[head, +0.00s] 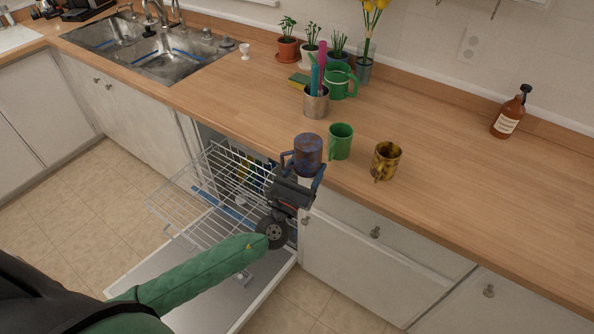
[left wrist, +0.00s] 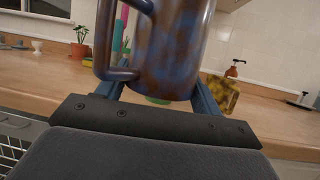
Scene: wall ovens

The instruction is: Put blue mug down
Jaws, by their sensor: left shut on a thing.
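The blue mug (head: 308,152), mottled blue and brown, is upright in my left gripper (head: 304,180), at the front edge of the wooden counter (head: 240,105). In the left wrist view the mug (left wrist: 172,50) fills the middle, with its handle to the left and the fingers of my left gripper (left wrist: 158,95) on either side of it. The gripper is shut on the mug. I cannot tell whether the mug's base touches the counter. My right gripper is in neither view.
A green mug (head: 341,141) and a yellow-brown mug (head: 386,160) stand just right of the blue mug. Behind are a utensil cup (head: 316,103), another green mug (head: 346,84) and potted plants. The open dishwasher rack (head: 205,205) is below left. Counter right of the mugs is clear up to a bottle (head: 509,113).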

